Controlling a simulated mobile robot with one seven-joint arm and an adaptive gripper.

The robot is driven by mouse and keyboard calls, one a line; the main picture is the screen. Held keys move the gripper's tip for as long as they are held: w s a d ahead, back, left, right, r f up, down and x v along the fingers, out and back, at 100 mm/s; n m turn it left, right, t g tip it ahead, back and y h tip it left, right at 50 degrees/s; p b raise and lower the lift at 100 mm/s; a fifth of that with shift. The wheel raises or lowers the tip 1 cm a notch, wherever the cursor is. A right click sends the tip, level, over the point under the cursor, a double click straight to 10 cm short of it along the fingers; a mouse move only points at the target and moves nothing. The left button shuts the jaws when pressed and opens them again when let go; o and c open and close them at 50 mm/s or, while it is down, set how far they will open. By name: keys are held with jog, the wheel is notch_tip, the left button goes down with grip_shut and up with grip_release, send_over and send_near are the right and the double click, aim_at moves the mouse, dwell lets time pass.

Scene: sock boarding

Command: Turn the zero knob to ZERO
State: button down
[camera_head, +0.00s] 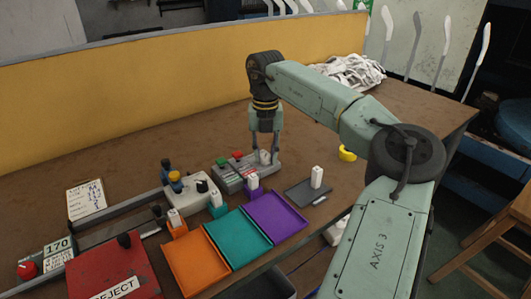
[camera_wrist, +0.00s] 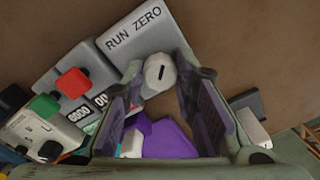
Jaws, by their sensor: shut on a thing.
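The zero knob (camera_wrist: 160,75) is a pale round knob with a short black mark on its face. The mark runs nearly up and down in the wrist view, and I cannot tell which word it points to. A grey plate lettered RUN ZERO (camera_wrist: 122,52) lies beside the knob. My gripper (camera_wrist: 161,80) is shut on the knob, with a finger on each side. In the head view my gripper (camera_head: 264,152) reaches down over the right end of the grey control box (camera_head: 232,178). The knob (camera_head: 264,158) shows small and pale between the fingers.
A red button (camera_wrist: 73,82) and a green button (camera_wrist: 44,105) stand on the box left of the knob. Orange (camera_head: 196,262), teal (camera_head: 238,240) and purple (camera_head: 277,217) trays lie in front. A dark pad (camera_head: 302,194) with a white block (camera_head: 316,177) is to the right.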

aim_at(266, 155)
jog(key=c, duration=1.3)
grip_release()
jog(key=shift+r, duration=0.1)
notch_tip(266, 155, up, 12)
